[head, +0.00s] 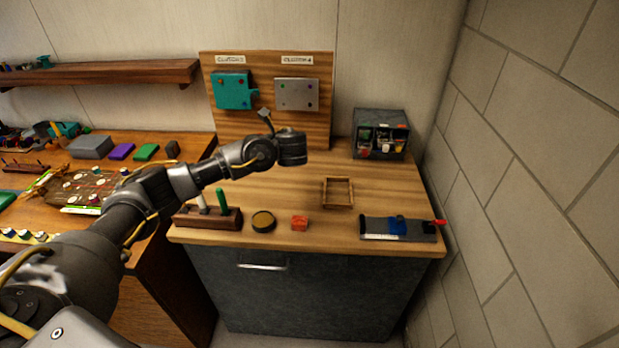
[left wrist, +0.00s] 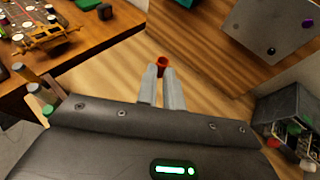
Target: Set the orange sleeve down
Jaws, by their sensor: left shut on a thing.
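The orange sleeve (left wrist: 161,61) is a small, hollow orange-red ring in the left wrist view. It sits at the tips of my left gripper (left wrist: 160,83), whose two pale fingers are shut on it. In the head view my left gripper's dark body (head: 292,148) is over the back part of the wooden cabinet top (head: 388,186), in front of the upright board. The fingers and the sleeve are hidden there. The sleeve's height above the wood is hard to tell. My right gripper is in neither view.
On the cabinet top are a small wooden frame (head: 338,205), a red-orange block (head: 299,223), a round dish (head: 263,221), a tool rack (head: 208,219), a grey-blue fixture (head: 385,230) and a dark bin (head: 380,120). Bare wood lies right of the frame.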

